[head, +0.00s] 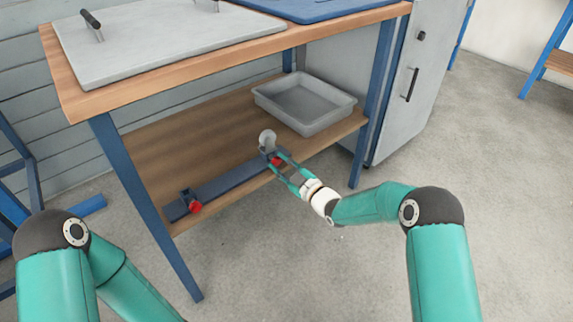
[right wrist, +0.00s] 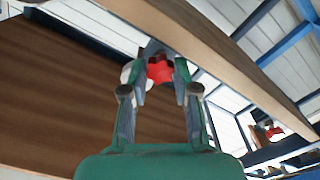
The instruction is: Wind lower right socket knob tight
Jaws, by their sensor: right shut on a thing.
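A dark blue-grey bar (head: 229,186) lies along the front of the lower shelf, with a socket at each end. The right socket's red knob (head: 276,161) is between the fingertips of my right gripper (head: 280,164), which is shut on it. In the right wrist view, the same red knob (right wrist: 159,68) shows between the fingers of the gripper (right wrist: 161,85). A pale grey, rounded piece (head: 267,138) stands upright at the right socket. The left socket has another red knob (head: 195,207), apart from the gripper. My left gripper is out of view.
A grey tray (head: 340,112) stands behind on the lower shelf (head: 200,138). The wooden bench top (head: 70,85) overhangs the shelf, and a blue leg (head: 370,120) stands right of my gripper. The floor in front is clear.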

